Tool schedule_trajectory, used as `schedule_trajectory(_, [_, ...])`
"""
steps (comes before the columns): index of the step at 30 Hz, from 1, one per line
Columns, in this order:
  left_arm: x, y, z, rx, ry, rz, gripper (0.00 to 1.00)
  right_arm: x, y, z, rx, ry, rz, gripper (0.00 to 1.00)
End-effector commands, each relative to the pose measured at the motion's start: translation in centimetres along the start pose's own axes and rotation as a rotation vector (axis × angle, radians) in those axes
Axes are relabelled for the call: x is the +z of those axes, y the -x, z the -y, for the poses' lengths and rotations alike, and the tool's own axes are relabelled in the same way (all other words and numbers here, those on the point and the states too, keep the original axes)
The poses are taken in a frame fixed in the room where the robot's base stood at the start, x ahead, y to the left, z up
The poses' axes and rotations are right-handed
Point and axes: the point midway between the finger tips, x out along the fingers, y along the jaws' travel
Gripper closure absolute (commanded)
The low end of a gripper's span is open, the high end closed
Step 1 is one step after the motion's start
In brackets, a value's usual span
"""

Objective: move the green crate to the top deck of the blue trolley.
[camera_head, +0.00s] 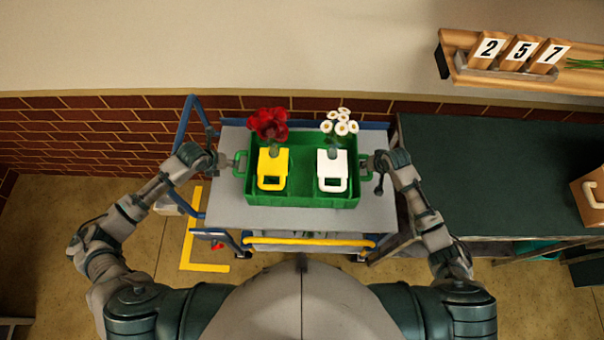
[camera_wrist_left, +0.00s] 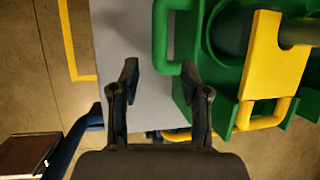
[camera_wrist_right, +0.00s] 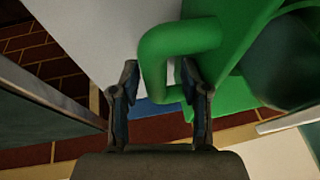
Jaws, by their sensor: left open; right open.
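The green crate (camera_head: 305,201) rests on the grey top deck (camera_head: 290,220) of the blue trolley (camera_head: 184,125). It holds a yellow holder (camera_head: 272,165) with red flowers and a white holder (camera_head: 332,167) with white flowers. My left gripper (camera_head: 225,161) is open at the crate's left handle; in the left wrist view the handle (camera_wrist_left: 160,45) shows between the fingertips (camera_wrist_left: 160,75). My right gripper (camera_head: 376,164) is open at the right handle; in the right wrist view that handle (camera_wrist_right: 153,65) shows between the fingertips (camera_wrist_right: 160,75). Contact with the handles cannot be told.
A dark green table (camera_head: 490,170) stands to the right, with a tan box (camera_head: 590,195) at its right edge. A wooden wall shelf with number blocks (camera_head: 520,53) is at upper right. A brick wall (camera_head: 90,140) runs behind. Yellow tape (camera_head: 205,267) marks the floor.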

Motion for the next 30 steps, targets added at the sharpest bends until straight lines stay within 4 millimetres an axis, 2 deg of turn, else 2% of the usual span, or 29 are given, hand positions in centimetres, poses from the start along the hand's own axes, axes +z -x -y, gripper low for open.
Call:
schedule_trajectory(3, [0.1,2.2,0.0,0.002,-0.002,0.001,0.54,0.0,0.0,0.0,0.0,0.0,0.001,0.54])
schedule_trajectory(6, [0.1,3.4,0.1,0.002,-0.001,0.001,0.54,0.0,-0.1,-0.1,-0.001,-0.001,0.001,0.54])
schedule_trajectory(11, [0.0,4.1,0.2,0.003,0.0,-0.001,0.54,-0.1,0.6,-0.1,-0.001,-0.001,0.0,0.54])
schedule_trajectory(14, [0.0,4.1,0.1,0.002,0.0,-0.001,0.54,-0.1,2.1,0.0,0.0,0.002,-0.002,0.54])
schedule_trajectory(24, [0.0,4.1,0.1,0.001,0.0,-0.001,0.54,-0.1,9.4,0.2,0.002,0.002,-0.001,0.54])
schedule_trajectory(30, [0.0,4.0,0.1,0.001,0.0,-0.001,0.54,-0.1,11.6,0.3,0.002,0.001,0.0,0.54])
